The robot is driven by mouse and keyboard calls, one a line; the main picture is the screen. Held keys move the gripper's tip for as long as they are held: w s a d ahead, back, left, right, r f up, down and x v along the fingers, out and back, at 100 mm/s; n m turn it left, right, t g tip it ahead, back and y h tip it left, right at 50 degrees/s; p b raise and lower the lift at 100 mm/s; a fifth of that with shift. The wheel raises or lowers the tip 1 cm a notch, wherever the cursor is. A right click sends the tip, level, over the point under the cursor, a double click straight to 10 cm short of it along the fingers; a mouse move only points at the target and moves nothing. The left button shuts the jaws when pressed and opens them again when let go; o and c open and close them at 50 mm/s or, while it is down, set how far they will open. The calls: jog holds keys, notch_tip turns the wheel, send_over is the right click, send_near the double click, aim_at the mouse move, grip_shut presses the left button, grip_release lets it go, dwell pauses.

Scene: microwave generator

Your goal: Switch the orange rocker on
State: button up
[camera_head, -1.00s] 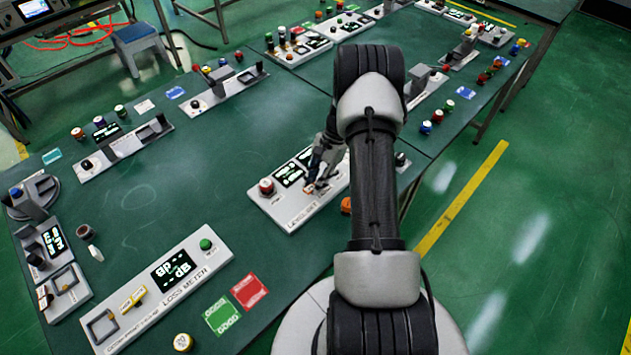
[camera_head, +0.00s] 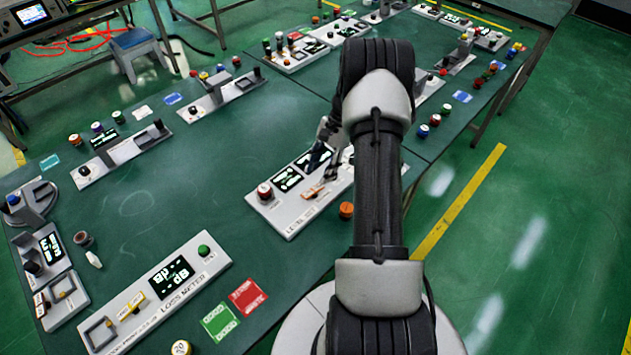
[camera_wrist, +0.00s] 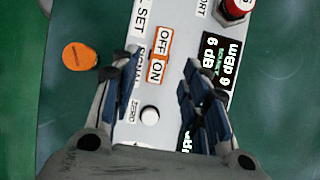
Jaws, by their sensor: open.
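The orange rocker (camera_wrist: 158,58) has OFF and ON halves and sits on a light grey panel. In the wrist view it lies just beyond and between my open fingers. It also shows as a small orange patch in the head view (camera_head: 312,192). My gripper (camera_wrist: 158,80) is open and empty, its fingertips apart on either side of the rocker's ON end; contact cannot be told. In the head view my gripper (camera_head: 322,165) is over the panel, partly hidden by my arm. The panel (camera_head: 288,222) has dark displays and a red button (camera_head: 265,190).
A loose orange cap (camera_wrist: 79,56) lies beside the panel on the green table. A white button marked ZERO (camera_wrist: 150,115) is between my fingers. The loss meter (camera_head: 205,247) stands nearer left, with green and red cards (camera_head: 248,296) beside it.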

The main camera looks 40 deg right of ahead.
jog(key=shift+v, duration=2.7)
jog(key=s+a+r+n+t+h, duration=0.15)
jog(key=a+r+n, duration=0.25)
jog(key=a+r, duration=0.65)
jog(key=s+a+r+n+h, duration=0.25)
jog(key=a+r+n, duration=0.25)
jog(key=a+r, duration=0.55)
jog(key=s+a+r+n+t, duration=0.1)
jog(key=s+a+n, duration=0.3)
jog(key=s, duration=0.4)
jog(key=s+a+r+n+t+h, duration=0.1)
jog(key=s+a+r+n+t, duration=0.1)
jog(key=s+a+n, duration=0.2)
jog(key=s+a, duration=0.2)
jog(key=s, duration=0.2)
jog(key=shift+s+r, duration=0.2)
